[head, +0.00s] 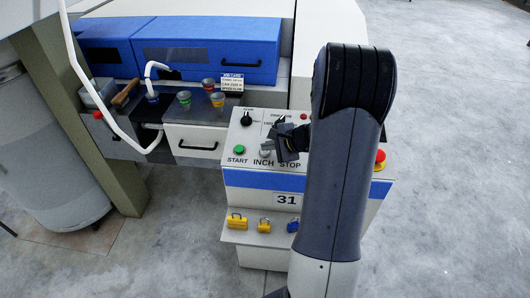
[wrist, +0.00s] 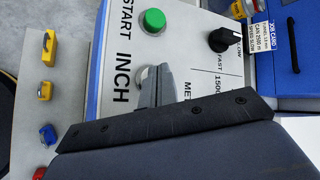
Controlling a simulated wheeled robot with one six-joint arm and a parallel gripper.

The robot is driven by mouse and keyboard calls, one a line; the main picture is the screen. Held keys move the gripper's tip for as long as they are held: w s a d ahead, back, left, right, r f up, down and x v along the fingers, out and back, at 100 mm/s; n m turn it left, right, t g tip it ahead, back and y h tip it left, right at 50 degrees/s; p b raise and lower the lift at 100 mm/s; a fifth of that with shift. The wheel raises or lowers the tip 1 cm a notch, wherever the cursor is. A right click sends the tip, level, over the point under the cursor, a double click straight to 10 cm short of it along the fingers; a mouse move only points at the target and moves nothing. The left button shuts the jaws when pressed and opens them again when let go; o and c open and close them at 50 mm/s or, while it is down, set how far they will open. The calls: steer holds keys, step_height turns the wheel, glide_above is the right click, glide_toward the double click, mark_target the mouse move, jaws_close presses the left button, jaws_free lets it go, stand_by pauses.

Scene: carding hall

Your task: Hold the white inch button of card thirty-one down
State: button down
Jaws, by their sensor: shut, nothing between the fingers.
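The control box of card thirty-one (head: 235,177) has a white label with 31 (head: 287,199). The white inch button (wrist: 142,75) sits by the word INCH and is partly hidden behind my fingertips in the wrist view. It also shows in the head view (head: 265,153), just left of the fingers. My gripper (head: 276,153) is shut and empty, its tips at the button. In the wrist view the closed fingers (wrist: 157,77) overlap the button's edge. I cannot tell whether they touch it or whether it is pressed in.
The green start button (wrist: 154,20) is beside the inch button. A black knob (wrist: 222,39) stands near the fingers. A red mushroom button (head: 380,156) is at the box's right. Padlocks (head: 236,221) hang along the lower front. A blue cover (head: 205,48) and coloured cups (head: 184,98) lie behind.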

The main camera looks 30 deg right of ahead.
steer(key=shift+f+b, duration=0.5)
stand_by(1.9)
steer(key=shift+r, duration=0.1)
stand_by(1.8)
steer(key=shift+s+r+p, duration=0.1)
steer(key=shift+r+p, duration=0.25)
steer(key=shift+r, duration=0.45)
steer(key=shift+s+a+r+p, duration=0.2)
steer(key=shift+r+p, duration=0.25)
steer(key=shift+r, duration=0.35)
steer(key=shift+s+a+r+p, duration=0.15)
steer(key=shift+r+p, duration=0.35)
steer(key=shift+r, duration=0.35)
steer(key=shift+s+a+r+p, duration=0.1)
steer(key=shift+s+r+p, duration=0.1)
steer(key=shift+r+p, duration=0.45)
steer(key=shift+r, duration=0.1)
